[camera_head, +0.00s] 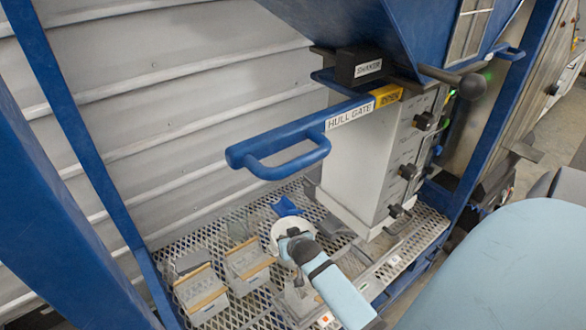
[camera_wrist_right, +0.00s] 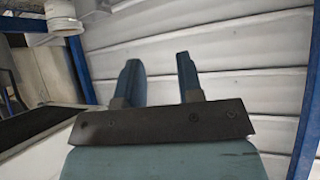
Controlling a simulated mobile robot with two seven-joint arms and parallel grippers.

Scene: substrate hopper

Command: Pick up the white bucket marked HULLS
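No HULLS lettering can be read in either view, so I cannot confirm which thing is the bucket. In the head view a white round thing (camera_head: 277,238) on the mesh platform is mostly hidden by a light blue and grey arm part of mine. A small blue piece (camera_head: 287,207) shows just behind it. In the right wrist view a white round-rimmed thing (camera_wrist_right: 62,26) is cut off at the top left. My right gripper (camera_wrist_right: 160,62) is open, with nothing between its two blue fingers, and a ribbed wall is behind them. My left gripper is not in view.
A blue HULL GATE handle (camera_head: 285,145) juts over the mesh platform (camera_head: 212,238). A tall pale cabinet (camera_head: 360,160) stands right of it under the blue hopper (camera_head: 340,22). Two grey bins (camera_head: 200,292) (camera_head: 247,262) sit at left. Blue posts (camera_head: 75,140) frame the left side.

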